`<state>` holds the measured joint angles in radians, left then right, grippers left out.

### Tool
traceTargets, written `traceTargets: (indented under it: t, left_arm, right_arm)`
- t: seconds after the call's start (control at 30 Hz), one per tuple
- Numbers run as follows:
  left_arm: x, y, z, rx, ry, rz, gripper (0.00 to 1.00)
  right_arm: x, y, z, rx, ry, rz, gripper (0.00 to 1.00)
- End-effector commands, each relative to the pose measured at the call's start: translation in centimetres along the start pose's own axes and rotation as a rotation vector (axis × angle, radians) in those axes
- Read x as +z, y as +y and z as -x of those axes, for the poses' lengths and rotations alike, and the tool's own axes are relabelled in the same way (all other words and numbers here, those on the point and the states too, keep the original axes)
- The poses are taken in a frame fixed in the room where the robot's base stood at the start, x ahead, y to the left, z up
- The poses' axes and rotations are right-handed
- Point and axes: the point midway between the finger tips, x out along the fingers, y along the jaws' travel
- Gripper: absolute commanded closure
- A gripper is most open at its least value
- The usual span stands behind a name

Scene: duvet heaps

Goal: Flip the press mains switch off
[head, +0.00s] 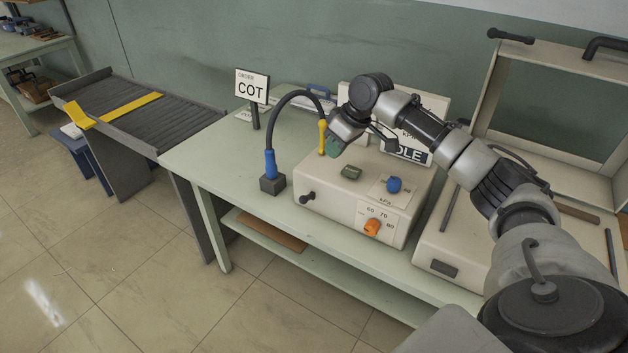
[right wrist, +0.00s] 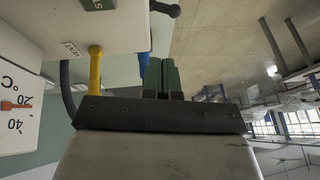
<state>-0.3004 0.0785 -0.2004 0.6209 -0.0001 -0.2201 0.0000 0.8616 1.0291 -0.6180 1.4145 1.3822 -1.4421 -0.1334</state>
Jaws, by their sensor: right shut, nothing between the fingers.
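A cream control box (head: 325,190) stands on the pale green table. A black lever with a round end (head: 308,196) sticks out of its front left; it also shows at the top of the right wrist view (right wrist: 165,8). I cannot read any label that marks which part is the mains switch. My right gripper (head: 333,148) is above the back left of the box, beside the yellow hose end (head: 322,137). Its green fingers (right wrist: 161,78) are together and empty in the right wrist view, apart from the lever. My left gripper is out of view.
An orange knob (head: 373,227) is on the box front; a blue knob (head: 394,184) and small dark green display (head: 351,172) are on top. A black hose arches from a blue fitting (head: 270,165). An open press (head: 440,245) stands right; an ORDER COT sign (head: 252,86) stands left.

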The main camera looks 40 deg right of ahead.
Motion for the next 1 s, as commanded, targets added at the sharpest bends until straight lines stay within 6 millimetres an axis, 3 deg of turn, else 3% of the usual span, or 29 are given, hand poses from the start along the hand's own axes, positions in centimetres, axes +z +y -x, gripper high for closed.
traceTargets:
  t: [0.17, 0.63, 0.8, 1.0]
  left_arm:
    - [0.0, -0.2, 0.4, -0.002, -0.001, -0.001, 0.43]
    - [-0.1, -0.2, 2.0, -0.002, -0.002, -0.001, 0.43]
    - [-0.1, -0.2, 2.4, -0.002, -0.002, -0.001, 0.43]
    - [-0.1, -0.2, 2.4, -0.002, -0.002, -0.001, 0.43]
  right_arm:
    - [0.0, -0.1, -1.9, -0.003, -0.002, -0.001, 1.00]
    - [0.2, -0.5, -11.2, -0.002, -0.004, 0.001, 1.00]
    - [0.5, -1.0, -13.1, -0.001, -0.002, 0.000, 1.00]
    - [0.6, -1.2, -13.7, 0.000, -0.001, -0.001, 1.00]
